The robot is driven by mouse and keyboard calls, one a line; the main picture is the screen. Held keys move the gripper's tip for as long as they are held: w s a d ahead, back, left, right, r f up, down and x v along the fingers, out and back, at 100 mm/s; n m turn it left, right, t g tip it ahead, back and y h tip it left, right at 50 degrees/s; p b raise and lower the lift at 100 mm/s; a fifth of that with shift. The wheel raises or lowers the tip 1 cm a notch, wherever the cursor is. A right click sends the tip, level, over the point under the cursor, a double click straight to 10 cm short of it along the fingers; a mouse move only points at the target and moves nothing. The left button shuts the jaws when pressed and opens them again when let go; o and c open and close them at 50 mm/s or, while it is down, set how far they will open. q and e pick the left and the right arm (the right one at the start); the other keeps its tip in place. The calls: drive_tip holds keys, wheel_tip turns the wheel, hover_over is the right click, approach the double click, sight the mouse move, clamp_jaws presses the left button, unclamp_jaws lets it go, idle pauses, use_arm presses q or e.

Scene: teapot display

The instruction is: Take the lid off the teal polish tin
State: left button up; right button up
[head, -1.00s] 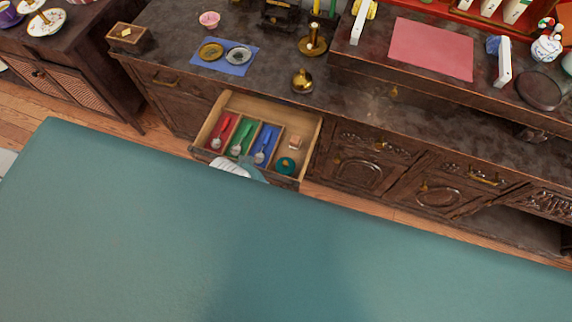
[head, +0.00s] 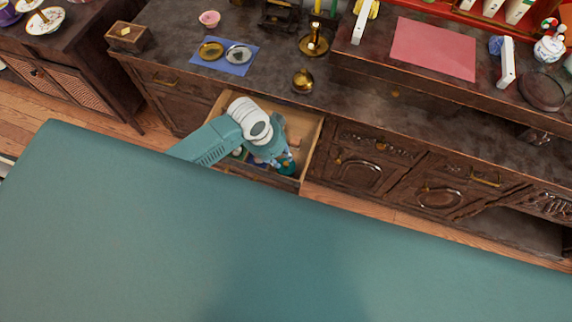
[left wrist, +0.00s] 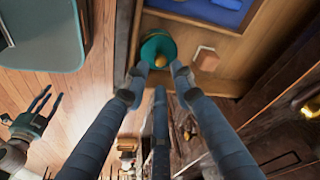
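The teal polish tin (head: 288,168) sits in the front right corner of the open drawer (head: 313,140), partly hidden by my left gripper in the head view. The left wrist view shows its round teal top (left wrist: 157,42) with a small yellowish spot near the fingertips. My left gripper (head: 283,160) reaches down into the drawer over the tin. In the left wrist view its fingers (left wrist: 160,72) are apart, with tips near the tin's edge and nothing held. I cannot tell whether they touch it. My right gripper (left wrist: 36,108) shows only in the left wrist view, with fingers apart and empty.
A small wooden block (left wrist: 206,58) lies beside the tin. The drawer's lined compartments to the left are mostly covered by my arm. Drawer walls stand close around the gripper.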

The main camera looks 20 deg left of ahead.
sight(286, 163)
use_arm(q)
drive_tip(key=x, duration=0.5)
drive_tip(key=shift+w+f, duration=0.1)
drive_tip(key=shift+f, duration=0.25)
clamp_jaws()
